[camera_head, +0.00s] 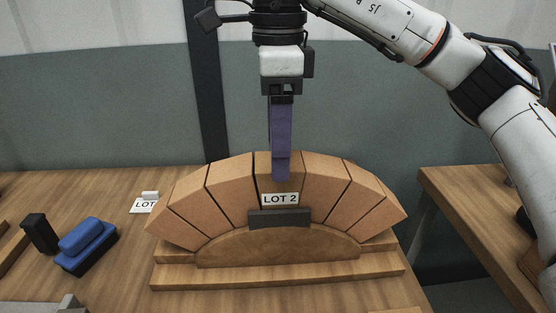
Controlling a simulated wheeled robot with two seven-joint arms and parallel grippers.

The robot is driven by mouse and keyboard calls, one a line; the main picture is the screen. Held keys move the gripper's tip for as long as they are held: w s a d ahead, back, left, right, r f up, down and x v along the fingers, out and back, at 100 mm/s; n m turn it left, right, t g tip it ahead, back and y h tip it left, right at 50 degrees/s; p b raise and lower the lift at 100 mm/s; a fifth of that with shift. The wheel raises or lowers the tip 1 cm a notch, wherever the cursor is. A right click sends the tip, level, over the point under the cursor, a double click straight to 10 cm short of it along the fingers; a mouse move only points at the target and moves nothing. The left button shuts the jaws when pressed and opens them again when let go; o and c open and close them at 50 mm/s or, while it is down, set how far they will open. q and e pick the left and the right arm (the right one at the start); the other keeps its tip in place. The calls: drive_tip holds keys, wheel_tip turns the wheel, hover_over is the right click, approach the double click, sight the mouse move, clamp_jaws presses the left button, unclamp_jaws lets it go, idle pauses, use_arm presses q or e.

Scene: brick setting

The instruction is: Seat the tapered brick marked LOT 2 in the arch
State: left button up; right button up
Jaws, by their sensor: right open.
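The tapered brick marked LOT 2 (265,184) stands upright in the top middle gap of the arch (231,184), between its two neighbours. Its top is about level with theirs. Its white label faces me. My right gripper (281,174) comes straight down from above, with a purple finger in front of the brick's upper face. The gripper is open; the far finger is mostly hidden, and I cannot tell whether the fingers touch the brick. My left gripper is not in view.
A dark grey block (279,218) sits below the label, on the curved wooden form (277,247). A stepped wooden base (277,281) carries the arch. At left are a blue-and-black brush-like object (87,246), a black block (39,233) and a LOT card (143,206). Another table (470,198) stands right.

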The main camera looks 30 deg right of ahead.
wheel_tip(320, 180, up, 6)
drive_tip(key=shift+f+p, duration=0.1)
drive_tip(key=shift+p, duration=0.7)
